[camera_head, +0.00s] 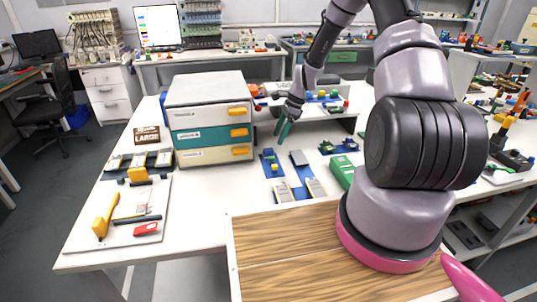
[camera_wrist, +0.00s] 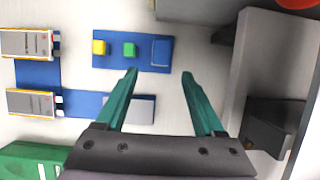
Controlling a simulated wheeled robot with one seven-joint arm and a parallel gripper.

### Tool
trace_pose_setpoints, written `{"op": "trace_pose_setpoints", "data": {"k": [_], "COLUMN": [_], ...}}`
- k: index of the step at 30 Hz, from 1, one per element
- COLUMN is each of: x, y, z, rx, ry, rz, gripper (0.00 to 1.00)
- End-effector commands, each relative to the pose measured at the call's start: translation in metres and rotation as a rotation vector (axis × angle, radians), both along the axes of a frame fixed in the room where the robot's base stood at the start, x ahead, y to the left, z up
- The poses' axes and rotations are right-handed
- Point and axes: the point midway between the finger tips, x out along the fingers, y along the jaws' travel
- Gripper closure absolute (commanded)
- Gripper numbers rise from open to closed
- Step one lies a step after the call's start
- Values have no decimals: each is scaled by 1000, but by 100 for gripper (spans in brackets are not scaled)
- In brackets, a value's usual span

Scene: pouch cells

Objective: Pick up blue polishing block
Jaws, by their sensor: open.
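A blue strip (camera_wrist: 110,62) carries a yellow block (camera_wrist: 99,47), a green block (camera_wrist: 130,50) and, at its right end in the wrist view, a blue rectangular piece (camera_wrist: 160,51), which looks like the blue polishing block. The same strip (camera_head: 267,171) lies on the white table in the head view. My gripper (camera_wrist: 159,74) is open with two teal fingers and nothing between them. Its tips appear in line with the blue piece, one on each side; the height above it is hard to tell. In the head view my gripper (camera_head: 282,131) is above the far end of the strip.
A drawer cabinet (camera_head: 208,103) stands left of my gripper. A grey raised shelf (camera_wrist: 258,60) is close on the right in the wrist view. Pouch cells (camera_wrist: 30,103), a grey piece (camera_wrist: 138,110) and a green box (camera_wrist: 28,158) lie nearby. A wooden board (camera_head: 300,250) is in front.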

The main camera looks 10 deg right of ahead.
Motion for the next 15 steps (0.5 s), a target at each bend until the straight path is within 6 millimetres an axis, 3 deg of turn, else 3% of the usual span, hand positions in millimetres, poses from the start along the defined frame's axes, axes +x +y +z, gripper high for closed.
{"op": "trace_pose_setpoints", "data": {"k": [15], "x": [1], "y": [29], "z": [-51], "rx": [0], "ry": [0], "rz": [2], "gripper": [30]}}
